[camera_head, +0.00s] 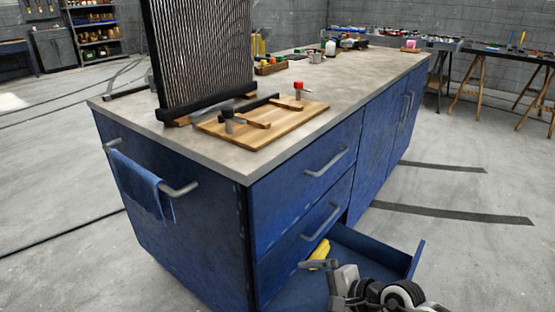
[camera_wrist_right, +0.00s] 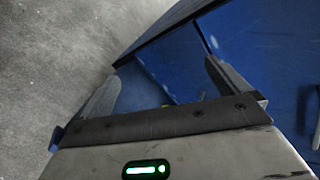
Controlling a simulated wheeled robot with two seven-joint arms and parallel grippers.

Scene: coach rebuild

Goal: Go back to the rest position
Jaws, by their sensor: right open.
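My right gripper (camera_head: 326,277) is at the bottom of the head view, over the open lower drawer (camera_head: 385,243) of the blue workbench. My left gripper is not in view.
The blue workbench (camera_head: 206,160) carries a radiator-like panel (camera_head: 202,55), a wooden board (camera_head: 285,122) with dark parts, and several small items farther back. A blue cloth (camera_head: 140,185) hangs on its end rail. Grey floor is open to the left and right.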

